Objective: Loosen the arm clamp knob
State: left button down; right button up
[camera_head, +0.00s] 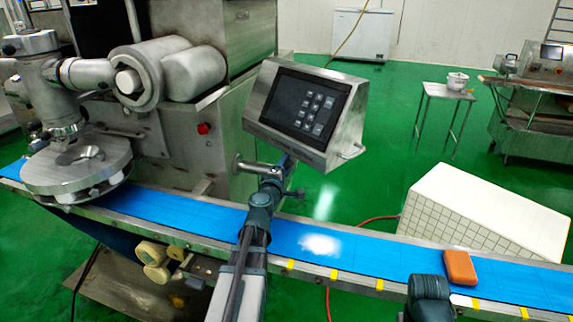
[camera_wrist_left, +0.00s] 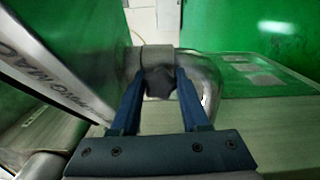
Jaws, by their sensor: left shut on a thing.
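The control panel (camera_head: 308,108) is a tilted metal box with a dark screen and keys, held on a metal arm (camera_head: 246,167) from the machine. In the left wrist view, a dark arm clamp knob (camera_wrist_left: 158,82) sits on a metal collar (camera_wrist_left: 157,56) around the curved tube (camera_wrist_left: 207,85). My left gripper (camera_head: 284,166) reaches up under the panel in the head view. In the left wrist view its two blue fingers (camera_wrist_left: 158,88) are shut on the knob from both sides. The knob is hard to make out in the head view.
A blue conveyor belt (camera_head: 375,257) runs across below the panel, with an orange block (camera_head: 460,267) on it at the right. The round metal machine head (camera_head: 78,168) stands at the left. A white tiled box (camera_head: 480,215) lies behind the belt.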

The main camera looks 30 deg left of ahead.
pick_arm(q)
jog(key=n, duration=0.7)
jog(key=shift+s, duration=0.1)
jog(key=n, duration=0.6)
jog(key=shift+n, duration=0.4)
jog(key=shift+c, duration=2)
grip_release()
